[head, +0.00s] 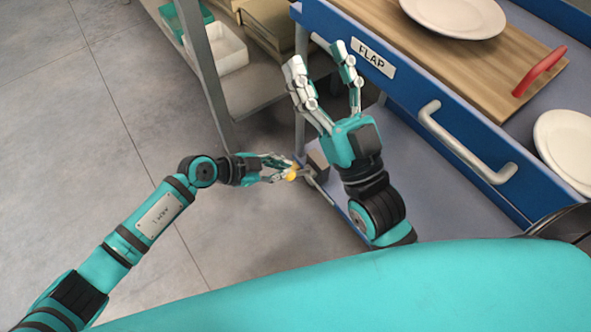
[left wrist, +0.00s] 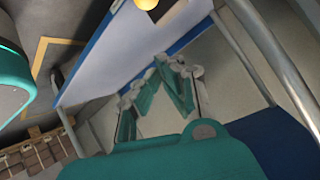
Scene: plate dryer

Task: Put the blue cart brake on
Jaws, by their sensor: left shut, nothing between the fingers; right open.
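The blue cart (head: 468,133) stands at the right, with a FLAP label and a pale handle on its blue side. A yellow knob (head: 291,173) shows low by the cart's corner leg, beside a grey block (head: 317,164) and a thin metal bar. It looks like the brake's knob. The left wrist view shows a yellow knob (left wrist: 146,3) at its top edge. My left gripper (head: 284,170) is shut with its fingertips at the knob; I cannot tell whether they touch it. My right gripper (head: 320,62) is open and empty, pointing up beside the cart's side.
A wooden board (head: 480,65) with a red handle (head: 540,70) lies on the cart, with a white plate (head: 455,12) on it. Another plate (head: 568,150) is at the right. A grey-legged shelf (head: 262,84) with trays stands behind. The floor at the left is clear.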

